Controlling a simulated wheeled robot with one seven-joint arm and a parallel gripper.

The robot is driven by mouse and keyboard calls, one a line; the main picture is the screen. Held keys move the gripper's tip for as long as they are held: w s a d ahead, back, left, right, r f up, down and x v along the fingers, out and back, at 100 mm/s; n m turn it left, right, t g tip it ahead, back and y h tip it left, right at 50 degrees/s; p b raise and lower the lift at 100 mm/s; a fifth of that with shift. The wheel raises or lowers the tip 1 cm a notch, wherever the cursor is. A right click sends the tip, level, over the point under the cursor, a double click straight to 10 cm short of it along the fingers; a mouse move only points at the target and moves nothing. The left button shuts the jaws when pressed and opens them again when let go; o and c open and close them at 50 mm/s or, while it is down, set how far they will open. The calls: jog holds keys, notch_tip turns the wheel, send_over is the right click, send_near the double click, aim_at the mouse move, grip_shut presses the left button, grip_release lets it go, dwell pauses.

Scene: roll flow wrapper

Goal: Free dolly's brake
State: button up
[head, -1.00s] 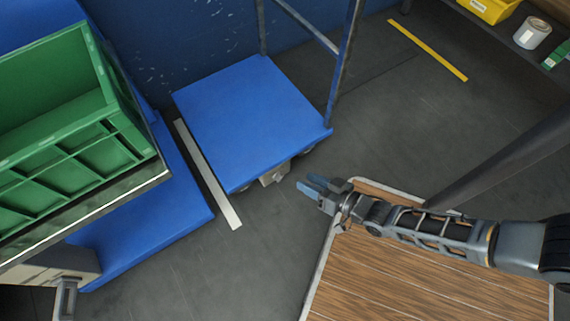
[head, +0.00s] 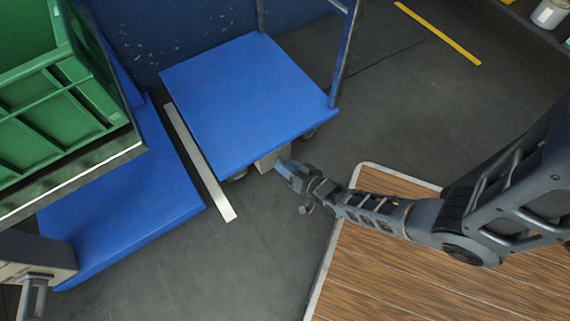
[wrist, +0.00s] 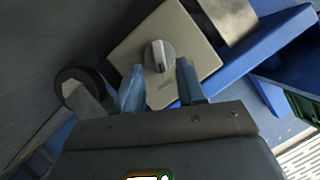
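The blue dolly (head: 245,100) stands on the floor at upper middle in the head view, with a blue upright frame at its right. A beige brake box (head: 270,160) sits under its near edge. In the wrist view the beige box (wrist: 187,45) fills the upper middle and carries a grey rotary knob (wrist: 158,56) with a white mark. My gripper (wrist: 160,88) is open, its blue fingers apart below and to either side of the knob. The knob lies beyond the gap, and I cannot tell if the fingers touch it. My gripper (head: 283,168) is beside the box in the head view.
A dark caster (wrist: 82,88) is left of the box in the wrist view. A green crate (head: 60,95) stands above a blue platform (head: 130,200) at left. A pale floor strip (head: 199,162) lies left of the dolly. A wooden-topped surface (head: 400,270) is at lower right.

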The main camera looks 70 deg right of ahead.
jog(key=shift+w+d+f, duration=0.2)
jog(key=shift+w+d, duration=0.05)
jog(key=shift+w, duration=0.35)
grip_shut()
